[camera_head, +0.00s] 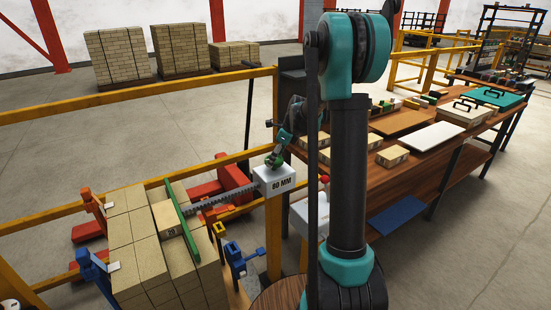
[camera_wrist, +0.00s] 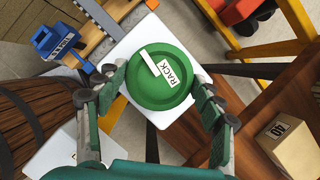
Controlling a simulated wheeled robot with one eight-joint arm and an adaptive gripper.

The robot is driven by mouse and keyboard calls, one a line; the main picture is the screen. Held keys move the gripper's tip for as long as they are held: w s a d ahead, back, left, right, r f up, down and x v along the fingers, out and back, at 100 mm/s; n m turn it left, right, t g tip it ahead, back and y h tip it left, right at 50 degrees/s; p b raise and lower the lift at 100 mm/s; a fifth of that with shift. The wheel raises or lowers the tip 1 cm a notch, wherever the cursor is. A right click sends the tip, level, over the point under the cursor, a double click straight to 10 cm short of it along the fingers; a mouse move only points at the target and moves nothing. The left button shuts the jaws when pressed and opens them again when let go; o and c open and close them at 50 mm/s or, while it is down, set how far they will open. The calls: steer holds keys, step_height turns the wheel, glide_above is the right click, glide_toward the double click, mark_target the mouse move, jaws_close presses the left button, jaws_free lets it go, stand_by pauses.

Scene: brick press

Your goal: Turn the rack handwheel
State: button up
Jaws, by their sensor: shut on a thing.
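The rack handwheel is a green round knob with a white pointer bar and a "RACK" label, seen face-on in the wrist view (camera_wrist: 150,92). It sits on top of a white box marked "80 MM" (camera_head: 275,184). My gripper (camera_wrist: 160,85) has one finger on each side of the knob and is shut on it. In the head view my gripper (camera_head: 284,139) comes down over the knob from above, hiding most of it. A toothed grey rack bar (camera_head: 232,195) runs left from the box to a green plate (camera_head: 182,221) against the bricks.
Yellow rails (camera_head: 130,95) run behind and beside the press. A brick stack (camera_head: 125,225) stands at the lower left, with red and blue clamps (camera_head: 95,264) around it. A wooden workbench (camera_head: 415,165) with blocks and boards stands at the right.

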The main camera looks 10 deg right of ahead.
steer(key=shift+s+m+t+h, duration=0.1)
steer(key=shift+m+t+h, duration=0.25)
steer(key=shift+m, duration=0.75)
steer(key=o, duration=1.2)
steer(key=shift+c, duration=0.2)
steer(key=v, duration=1.2)
steer(key=shift+a, duration=0.1)
